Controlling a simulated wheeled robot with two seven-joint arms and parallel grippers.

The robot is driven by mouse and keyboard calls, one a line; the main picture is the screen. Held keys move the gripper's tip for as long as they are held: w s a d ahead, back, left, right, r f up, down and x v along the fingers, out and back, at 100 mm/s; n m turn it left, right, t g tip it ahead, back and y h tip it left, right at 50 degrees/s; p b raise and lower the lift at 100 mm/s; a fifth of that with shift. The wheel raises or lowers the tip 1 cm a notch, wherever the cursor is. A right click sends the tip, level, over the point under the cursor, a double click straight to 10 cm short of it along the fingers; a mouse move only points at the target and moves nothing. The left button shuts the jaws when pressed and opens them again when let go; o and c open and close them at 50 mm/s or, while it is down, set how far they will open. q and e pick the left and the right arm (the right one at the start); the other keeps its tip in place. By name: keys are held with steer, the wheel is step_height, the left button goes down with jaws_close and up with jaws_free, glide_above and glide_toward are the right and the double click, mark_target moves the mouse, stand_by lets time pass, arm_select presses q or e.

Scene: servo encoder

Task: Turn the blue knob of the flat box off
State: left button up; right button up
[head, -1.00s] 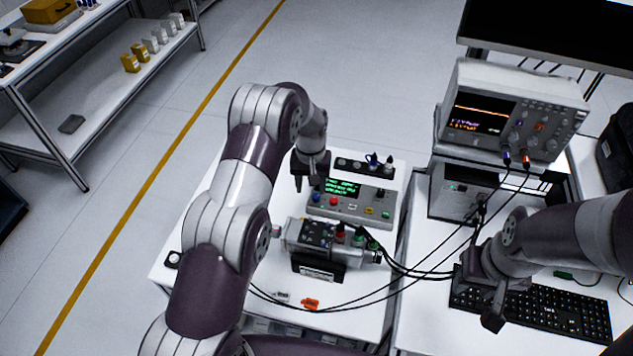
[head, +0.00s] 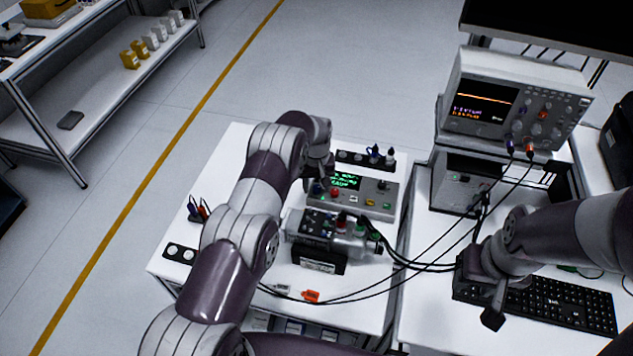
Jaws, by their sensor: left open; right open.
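The flat box (head: 368,205) is a grey unit with a lit green text display, lying on the white table. A red button (head: 335,193) and other small coloured controls sit on its top face. The blue knob (head: 317,189) is at the box's left end, below the display, and is largely covered by my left gripper. My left gripper (head: 318,180) is open, pointing down at the left end of the box, right at the knob; I cannot tell whether it touches it. My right gripper (head: 492,300) is open and empty above the black keyboard.
A motor unit (head: 327,228) with black cables stands in front of the flat box. A dark holder (head: 365,160) lies behind the box. Small orange and white connectors (head: 311,296) lie in front.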

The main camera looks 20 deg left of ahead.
arm_select(q)
steer(key=shift+w+f, duration=0.1)
steer(key=shift+w, duration=0.05)
jaws_close()
steer(key=shift+f+n+b, duration=0.2)
steer(key=shift+n+b, duration=0.2)
steer(key=shift+b, duration=0.35)
steer(key=n+b, duration=0.7)
steer(key=n, duration=0.1)
steer(key=shift+r, duration=0.15)
steer(key=shift+r+n, duration=0.1)
steer(key=shift+n, duration=1.4)
jaws_free()
